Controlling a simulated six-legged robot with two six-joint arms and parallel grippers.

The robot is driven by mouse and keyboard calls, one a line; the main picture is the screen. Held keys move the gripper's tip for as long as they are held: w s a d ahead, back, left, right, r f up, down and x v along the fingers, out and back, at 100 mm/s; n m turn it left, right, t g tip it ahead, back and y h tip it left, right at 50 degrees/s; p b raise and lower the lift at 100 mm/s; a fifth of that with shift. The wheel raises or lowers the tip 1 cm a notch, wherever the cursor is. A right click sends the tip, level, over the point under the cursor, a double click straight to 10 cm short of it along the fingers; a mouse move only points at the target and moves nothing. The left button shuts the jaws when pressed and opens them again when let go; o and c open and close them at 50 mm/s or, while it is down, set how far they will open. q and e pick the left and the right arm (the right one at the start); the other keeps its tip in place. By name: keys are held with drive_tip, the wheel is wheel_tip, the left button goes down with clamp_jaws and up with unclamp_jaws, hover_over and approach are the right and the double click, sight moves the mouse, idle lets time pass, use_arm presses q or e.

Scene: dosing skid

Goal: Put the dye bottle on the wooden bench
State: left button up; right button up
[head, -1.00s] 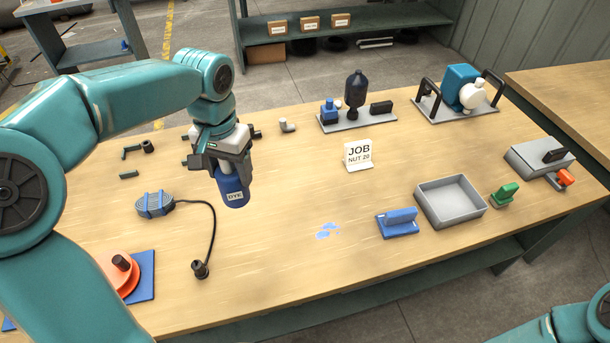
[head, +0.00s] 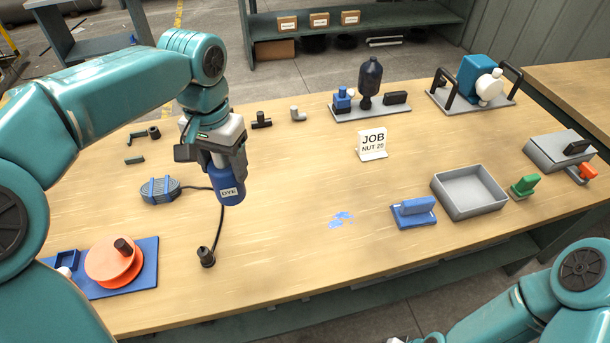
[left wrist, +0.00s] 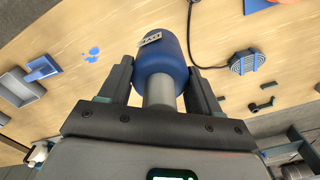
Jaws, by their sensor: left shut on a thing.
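The dye bottle (head: 228,186) is blue with a white label reading DYE. My left gripper (head: 222,160) is shut on it, around its upper part, and holds it upright over the left-middle of the wooden bench (head: 290,240). In the left wrist view the bottle (left wrist: 160,62) sits between the two dark fingers. I cannot tell for sure whether its base touches the bench top. My right arm shows at the lower right; its gripper is not clearly in view.
An orange reel (head: 113,262) is at the front left. A blue spill (head: 341,219), a blue brush-like block (head: 413,211) and a grey tray (head: 469,192) lie to the right. Bench between bottle and spill is clear.

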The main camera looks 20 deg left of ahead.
use_arm(q)
drive_tip(key=shift+f+b, duration=0.95)
drive_tip(key=shift+f, duration=9.05)
drive_tip(key=shift+f, duration=0.15)
drive_tip(key=o, duration=1.3)
drive_tip(key=shift+c, duration=0.2)
